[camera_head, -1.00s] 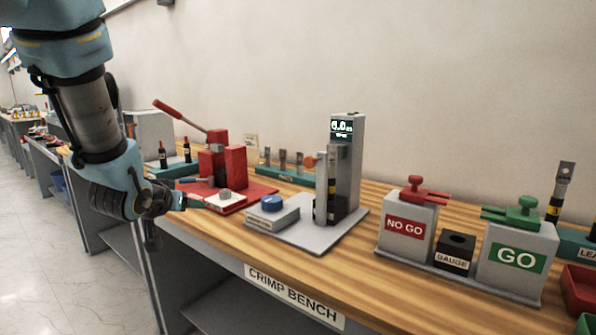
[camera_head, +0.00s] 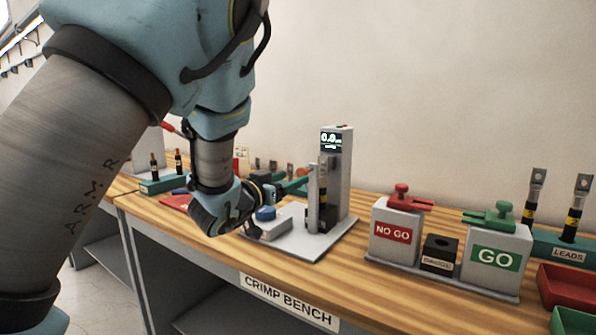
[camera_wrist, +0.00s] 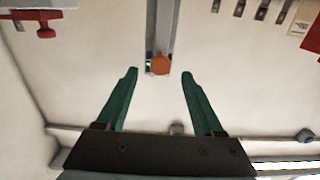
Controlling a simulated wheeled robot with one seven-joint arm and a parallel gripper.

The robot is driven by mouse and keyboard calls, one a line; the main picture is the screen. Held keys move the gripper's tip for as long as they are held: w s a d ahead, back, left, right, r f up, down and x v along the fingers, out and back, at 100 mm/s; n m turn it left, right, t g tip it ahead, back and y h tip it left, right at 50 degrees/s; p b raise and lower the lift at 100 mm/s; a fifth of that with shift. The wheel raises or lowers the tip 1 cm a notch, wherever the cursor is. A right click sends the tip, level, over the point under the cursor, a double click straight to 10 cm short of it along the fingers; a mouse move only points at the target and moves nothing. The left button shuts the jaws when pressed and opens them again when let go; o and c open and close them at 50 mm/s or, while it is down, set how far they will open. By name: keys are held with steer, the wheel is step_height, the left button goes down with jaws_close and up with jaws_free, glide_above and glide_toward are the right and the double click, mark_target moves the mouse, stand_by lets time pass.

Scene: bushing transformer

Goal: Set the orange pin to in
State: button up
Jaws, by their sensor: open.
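The orange pin (camera_head: 304,172) shows as a small round orange head on the left side of the grey tester column (camera_head: 342,180). In the wrist view the orange pin (camera_wrist: 160,65) appears centred between my fingertips and slightly beyond them, next to the column. My gripper (camera_head: 298,184) points toward the pin from the left, at about its height. In the wrist view its two green fingers (camera_wrist: 160,73) are spread wide with nothing between them. I cannot tell the exact gap to the pin. The pin's shaft is hidden.
The tester's plate (camera_head: 305,247) carries a box with a blue knob (camera_head: 265,213), just below my wrist. A NO GO block (camera_head: 395,230), a black gauge block (camera_head: 439,253) and a GO block (camera_head: 495,257) stand to the right.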

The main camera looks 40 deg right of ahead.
mark_target(300, 174)
steer(key=shift+p+x, duration=0.5)
steer(key=shift+x, duration=1.6)
jaws_close()
